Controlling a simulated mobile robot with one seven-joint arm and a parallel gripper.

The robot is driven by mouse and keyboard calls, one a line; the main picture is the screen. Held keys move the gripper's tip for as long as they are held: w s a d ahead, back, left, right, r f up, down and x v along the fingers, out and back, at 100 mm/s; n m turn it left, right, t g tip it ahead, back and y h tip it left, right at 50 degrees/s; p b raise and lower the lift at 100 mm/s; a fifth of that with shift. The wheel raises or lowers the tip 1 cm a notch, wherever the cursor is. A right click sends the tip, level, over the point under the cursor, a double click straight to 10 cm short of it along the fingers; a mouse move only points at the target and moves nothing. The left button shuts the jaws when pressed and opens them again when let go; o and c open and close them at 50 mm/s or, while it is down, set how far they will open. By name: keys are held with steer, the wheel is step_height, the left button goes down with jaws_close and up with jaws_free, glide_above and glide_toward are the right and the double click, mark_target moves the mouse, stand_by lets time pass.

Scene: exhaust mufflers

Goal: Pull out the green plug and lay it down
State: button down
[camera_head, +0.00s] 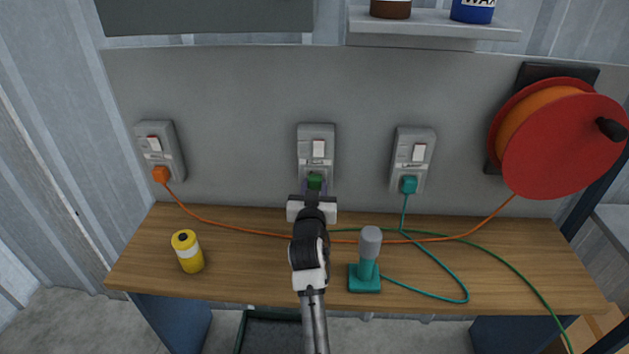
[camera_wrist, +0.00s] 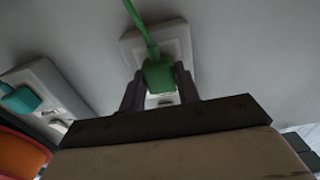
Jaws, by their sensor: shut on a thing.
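The green plug (camera_head: 315,180) is at the lower part of the middle wall socket (camera_head: 318,146). My gripper (camera_head: 314,188) reaches up to it from below and in front. In the wrist view, the two dark fingers of my gripper (camera_wrist: 160,80) stand on either side of the green plug (camera_wrist: 157,73), shut on it. The plug appears to be against the socket face (camera_wrist: 128,45); I cannot tell how deep it sits. Its green cable (camera_head: 520,280) runs right across the bench and over the front edge.
The wooden bench (camera_head: 240,285) has free room at front left. On it stand a yellow can (camera_head: 187,252) and a teal lamp-like object (camera_head: 365,275). An orange plug (camera_head: 161,174) and a teal plug (camera_head: 409,185) sit in the side sockets. A red reel (camera_head: 565,150) hangs right.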

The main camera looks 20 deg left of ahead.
mark_target(315, 187)
steer(key=shift+p+v, duration=0.3)
steer(key=shift+v, duration=2.25)
steer(key=shift+f, duration=0.1)
